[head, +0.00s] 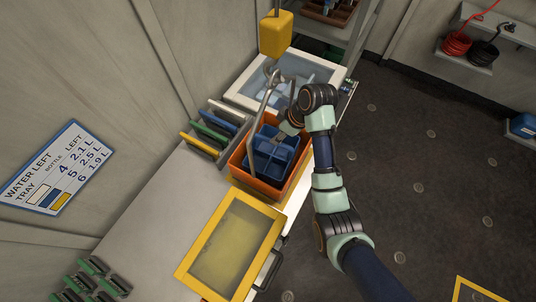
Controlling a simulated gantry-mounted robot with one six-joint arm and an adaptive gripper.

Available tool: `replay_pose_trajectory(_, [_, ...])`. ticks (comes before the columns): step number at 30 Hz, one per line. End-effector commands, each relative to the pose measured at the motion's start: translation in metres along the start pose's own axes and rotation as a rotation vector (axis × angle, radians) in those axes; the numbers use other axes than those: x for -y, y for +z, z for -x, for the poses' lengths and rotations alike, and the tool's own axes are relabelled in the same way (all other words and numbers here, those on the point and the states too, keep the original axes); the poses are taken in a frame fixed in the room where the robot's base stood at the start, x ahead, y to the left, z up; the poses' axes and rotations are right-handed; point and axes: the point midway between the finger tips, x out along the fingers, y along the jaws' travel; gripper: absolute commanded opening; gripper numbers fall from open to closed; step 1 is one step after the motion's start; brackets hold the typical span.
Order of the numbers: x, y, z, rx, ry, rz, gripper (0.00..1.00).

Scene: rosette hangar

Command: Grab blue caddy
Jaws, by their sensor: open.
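The blue caddy (270,158) is a divided blue box with several compartments. It sits inside an orange bin (241,177) on the white bench, in the middle of the head view. My gripper (284,132) is over the caddy's back right part, close to its upper edge, and is open. My arm comes in from the lower right and covers part of the bin's right side. I cannot tell whether the fingers touch the caddy.
A yellow-framed tray (232,243) lies in front, a white-framed one (247,97) behind. Coloured panels (204,143) stand left of the bin.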

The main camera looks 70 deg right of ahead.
Motion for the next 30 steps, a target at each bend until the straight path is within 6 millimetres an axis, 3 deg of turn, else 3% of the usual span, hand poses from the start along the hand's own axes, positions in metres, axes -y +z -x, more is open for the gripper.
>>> replay_pose_trajectory(5, [0.001, 0.001, -0.011, 0.000, -0.001, 0.000, 0.47])
replay_pose_trajectory(14, [0.003, 0.005, -0.057, 0.001, -0.001, 0.000, 0.47])
replay_pose_trajectory(30, [0.003, 0.006, -0.061, 0.000, 0.001, 0.000, 0.47])
